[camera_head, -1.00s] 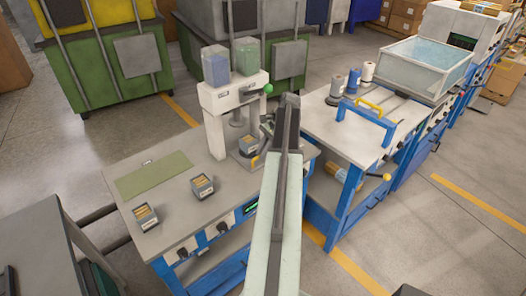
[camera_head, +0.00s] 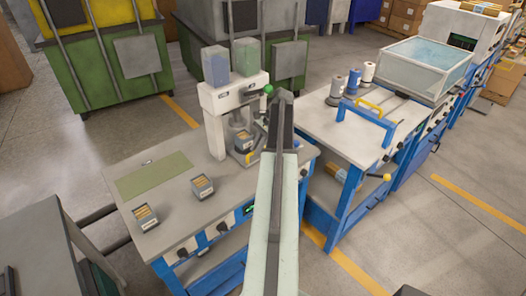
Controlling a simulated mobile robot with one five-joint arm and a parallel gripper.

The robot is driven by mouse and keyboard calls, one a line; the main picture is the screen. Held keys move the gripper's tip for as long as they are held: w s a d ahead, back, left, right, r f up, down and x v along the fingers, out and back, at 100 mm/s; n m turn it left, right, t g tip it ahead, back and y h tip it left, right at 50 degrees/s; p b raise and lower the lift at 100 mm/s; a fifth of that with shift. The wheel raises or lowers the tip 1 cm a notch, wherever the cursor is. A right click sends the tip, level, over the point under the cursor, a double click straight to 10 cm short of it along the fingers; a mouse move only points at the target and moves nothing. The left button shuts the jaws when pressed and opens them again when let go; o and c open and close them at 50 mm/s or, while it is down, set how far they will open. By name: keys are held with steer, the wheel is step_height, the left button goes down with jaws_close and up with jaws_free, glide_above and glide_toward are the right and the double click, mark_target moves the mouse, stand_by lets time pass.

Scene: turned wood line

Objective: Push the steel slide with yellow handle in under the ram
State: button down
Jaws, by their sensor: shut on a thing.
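The steel slide (camera_head: 245,160) with its yellow handle (camera_head: 253,157) sits at the foot of the white press, at the right end of the grey bench. A dark box of wooden pieces (camera_head: 242,142) rides on it, close under the ram (camera_head: 240,116). My arm reaches over from the front. My gripper (camera_head: 261,135) hangs down at the right of the press, by the handle, and is shut on it. The fingertips are small and partly hidden, so the exact grip is hard to see.
Two more boxes of pieces, one in the middle (camera_head: 202,187) and one at the left (camera_head: 145,218), stand on the bench front. A green mat (camera_head: 153,175) lies behind them. A second table with a blue frame (camera_head: 365,124) stands to the right, across a narrow gap.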

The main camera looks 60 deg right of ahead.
mark_target(251, 141)
steer(key=w, duration=0.2)
steer(key=w+d, duration=0.1)
steer(key=w, duration=0.1)
steer(key=shift+d, duration=0.2)
steer(key=c, duration=1.5)
jaws_free()
steer(key=shift+o, duration=0.2)
steer(key=shift+r, duration=0.2)
steer(key=shift+s+d+r+p, duration=0.25)
steer(key=shift+r+p, duration=0.35)
steer(key=shift+p, duration=0.2)
steer(key=s+d, duration=0.8)
steer(key=shift+s+d+f, duration=0.15)
steer(key=shift+d+f, duration=0.1)
